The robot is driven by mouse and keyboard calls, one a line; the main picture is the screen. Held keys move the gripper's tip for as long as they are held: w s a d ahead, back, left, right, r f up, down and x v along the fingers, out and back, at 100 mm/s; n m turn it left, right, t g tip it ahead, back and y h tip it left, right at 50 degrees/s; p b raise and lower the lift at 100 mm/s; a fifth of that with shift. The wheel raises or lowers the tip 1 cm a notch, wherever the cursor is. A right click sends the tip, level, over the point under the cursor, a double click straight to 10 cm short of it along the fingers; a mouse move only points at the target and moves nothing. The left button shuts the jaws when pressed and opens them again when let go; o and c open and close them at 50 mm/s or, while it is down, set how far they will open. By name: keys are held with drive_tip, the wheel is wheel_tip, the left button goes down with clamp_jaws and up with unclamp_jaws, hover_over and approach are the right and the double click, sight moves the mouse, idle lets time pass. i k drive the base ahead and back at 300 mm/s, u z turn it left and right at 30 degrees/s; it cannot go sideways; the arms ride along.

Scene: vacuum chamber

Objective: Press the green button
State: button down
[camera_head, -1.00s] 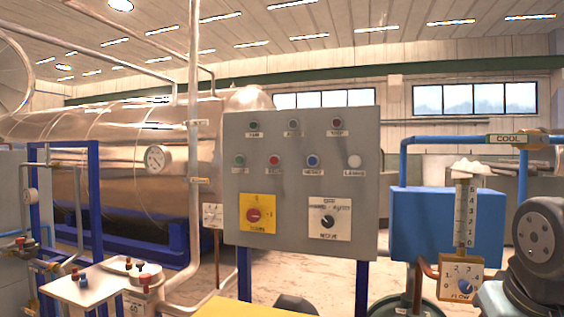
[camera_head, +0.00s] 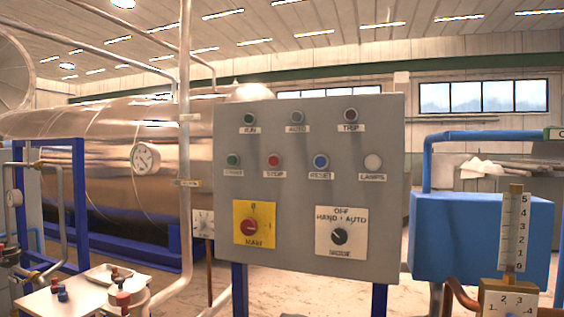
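The green button (camera_head: 233,159) is at the left end of the middle row on a grey control panel (camera_head: 290,200). A label under it is blurred and seems to read START. A red button (camera_head: 273,160), a blue button (camera_head: 320,161) and a white button (camera_head: 372,162) share its row. A darker green light (camera_head: 249,119) labelled RUN sits above it. My gripper is not in view, and nothing touches the panel.
The panel stands on blue posts and carries a red-and-yellow main switch (camera_head: 249,226) and a mode knob (camera_head: 339,236). A blue tank (camera_head: 470,235) with pipes and a gauge stands right. A small white table (camera_head: 70,296) stands front left. A large metal vessel (camera_head: 100,160) is behind.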

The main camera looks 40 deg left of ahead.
sight(231, 160)
drive_tip(key=u, duration=0.05)
drive_tip(key=k, duration=0.85)
drive_tip(key=u, duration=1.3)
drive_tip(key=i, duration=0.95)
drive_tip(key=u, duration=0.05)
